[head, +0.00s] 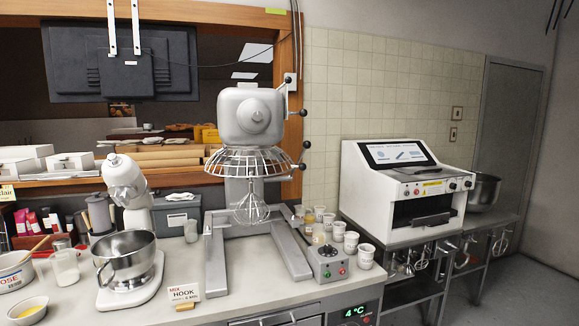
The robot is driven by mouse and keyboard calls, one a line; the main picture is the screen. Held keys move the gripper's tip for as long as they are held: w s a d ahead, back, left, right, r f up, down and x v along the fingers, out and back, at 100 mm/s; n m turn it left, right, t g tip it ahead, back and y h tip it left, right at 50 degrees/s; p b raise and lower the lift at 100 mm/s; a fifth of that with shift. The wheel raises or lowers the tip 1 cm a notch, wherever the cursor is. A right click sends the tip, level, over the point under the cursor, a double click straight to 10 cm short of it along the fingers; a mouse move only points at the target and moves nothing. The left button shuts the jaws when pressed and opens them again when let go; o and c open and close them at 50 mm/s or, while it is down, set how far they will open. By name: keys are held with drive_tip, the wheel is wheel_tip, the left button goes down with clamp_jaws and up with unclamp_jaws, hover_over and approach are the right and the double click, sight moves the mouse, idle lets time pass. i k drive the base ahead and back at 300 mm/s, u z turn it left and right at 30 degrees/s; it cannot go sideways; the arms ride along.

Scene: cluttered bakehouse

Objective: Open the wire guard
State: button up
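The wire guard (245,165) is a flared metal cage on the large grey floor-type mixer (252,116) in the middle of the head view. Its thin bars slope out to a wide lower rim, and it spans the front below the mixer head. A balloon whisk (252,208) hangs below it, between the mixer's two empty bowl arms. No bowl stands under the whisk. Black-knobbed levers (303,113) stick out on the mixer's right side. My gripper is not in view.
A white stand mixer (126,185) with a steel bowl (122,258) stands at left, near a "HOOK" card (184,293). A control box (328,264) and several paper cups (351,243) stand right of the mixer. A white machine (402,188) stands farther right. Grey floor (510,290) shows at lower right.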

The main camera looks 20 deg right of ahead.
sight(302, 166)
drive_tip(key=k, duration=0.6)
drive_tip(key=z, duration=0.85)
drive_tip(key=i, duration=1.3)
drive_tip(key=u, duration=0.3)
